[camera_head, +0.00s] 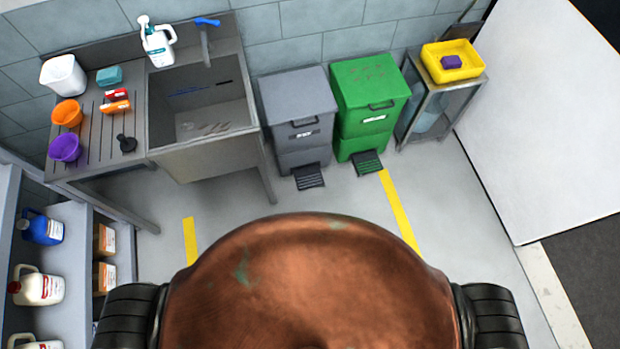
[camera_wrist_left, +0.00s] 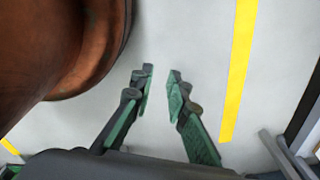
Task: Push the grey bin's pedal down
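The grey bin (camera_head: 301,112) stands against the back wall, right of the sink, with its lid shut. Its dark ribbed pedal (camera_head: 308,177) sticks out at the foot of its front, just above the floor. My left gripper (camera_wrist_left: 159,74) shows only in the left wrist view, over bare floor beside my copper-coloured base. Its two fingers are apart with nothing between them. Neither gripper shows in the head view, and the bin is not in the left wrist view. My right gripper is not in view.
A green bin (camera_head: 368,95) with its own pedal (camera_head: 367,162) stands close on the right. A steel sink (camera_head: 200,115) is on the left, with a leg near the grey bin. Yellow floor strips (camera_head: 400,210) flank clear floor before the bins. A shelf (camera_head: 65,215) stands at the left.

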